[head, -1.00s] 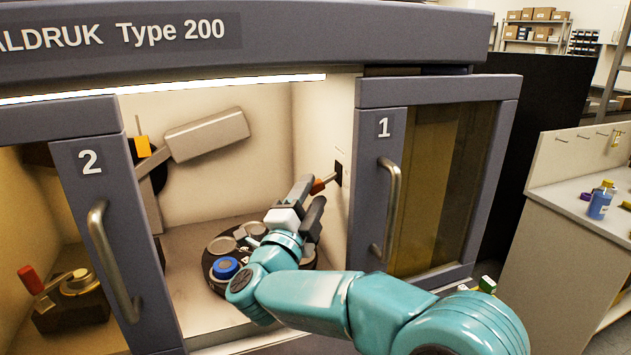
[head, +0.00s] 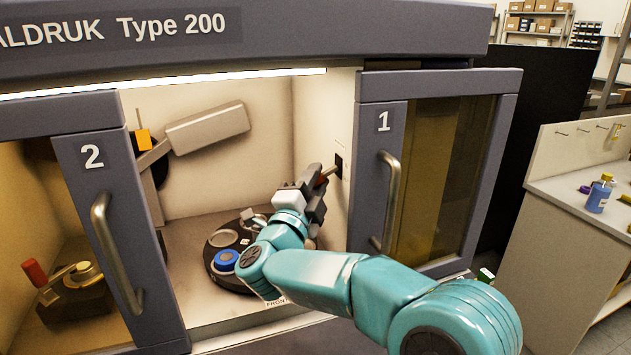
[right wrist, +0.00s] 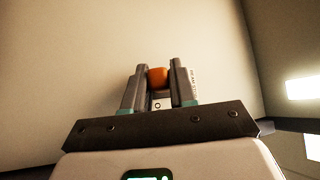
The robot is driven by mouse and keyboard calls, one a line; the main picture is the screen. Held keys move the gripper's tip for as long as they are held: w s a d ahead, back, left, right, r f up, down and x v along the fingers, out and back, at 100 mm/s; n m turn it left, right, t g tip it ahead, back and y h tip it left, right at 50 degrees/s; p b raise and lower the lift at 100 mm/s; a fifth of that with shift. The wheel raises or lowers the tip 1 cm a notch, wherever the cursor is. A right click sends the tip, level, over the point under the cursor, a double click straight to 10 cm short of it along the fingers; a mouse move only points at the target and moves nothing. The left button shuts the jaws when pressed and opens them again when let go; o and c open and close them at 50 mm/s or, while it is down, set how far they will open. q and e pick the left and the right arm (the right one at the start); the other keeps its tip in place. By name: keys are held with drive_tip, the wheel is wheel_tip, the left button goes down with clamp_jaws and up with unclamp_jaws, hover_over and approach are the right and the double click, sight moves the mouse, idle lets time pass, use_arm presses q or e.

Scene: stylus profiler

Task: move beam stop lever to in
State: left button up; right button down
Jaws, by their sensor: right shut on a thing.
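The beam stop lever (head: 327,172) comes out of a dark slot in the right inner wall of the open chamber. Its orange-red grip is mostly hidden by my fingers in the head view. My right gripper (head: 316,190) is inside the chamber, shut on the lever's grip. In the right wrist view, the orange grip (right wrist: 158,77) sits between the two fingers of my right gripper (right wrist: 158,85). My left gripper is not in view.
A dark round stage (head: 222,250) with a blue-ringed piece stands below my arm. Door 2 (head: 110,220) is at the left and door 1 (head: 385,180) at the right, each with a bar handle. A grey probe arm (head: 207,127) hangs at the back.

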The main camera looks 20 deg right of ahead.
drive_tip(key=shift+a+r+m+g+p, duration=0.2)
drive_tip(key=shift+r+m+g+p, duration=0.15)
drive_tip(key=shift+r+m+g, duration=0.6)
drive_tip(key=shift+r+m+g+y+p, duration=0.35)
drive_tip(key=shift+m+g+y+p, duration=0.15)
drive_tip(key=shift+m+p, duration=0.3)
drive_tip(key=r+m+g+y+p, duration=0.1)
drive_tip(key=m+p, duration=0.1)
drive_tip(key=p, duration=0.1)
drive_tip(key=shift+r+y, duration=0.25)
drive_tip(key=shift+y, duration=0.15)
drive_tip(key=shift+d+r+m+g+y+p, duration=0.15)
drive_tip(key=shift+m+g+y+p, duration=0.25)
drive_tip(key=shift+p, duration=0.25)
drive_tip(key=shift+d+r+m+g+y+p, duration=0.15)
drive_tip(key=shift+m+g+y+p, duration=0.1)
drive_tip(key=shift+m+y+p, duration=0.3)
drive_tip(key=c, duration=1)
unclamp_jaws()
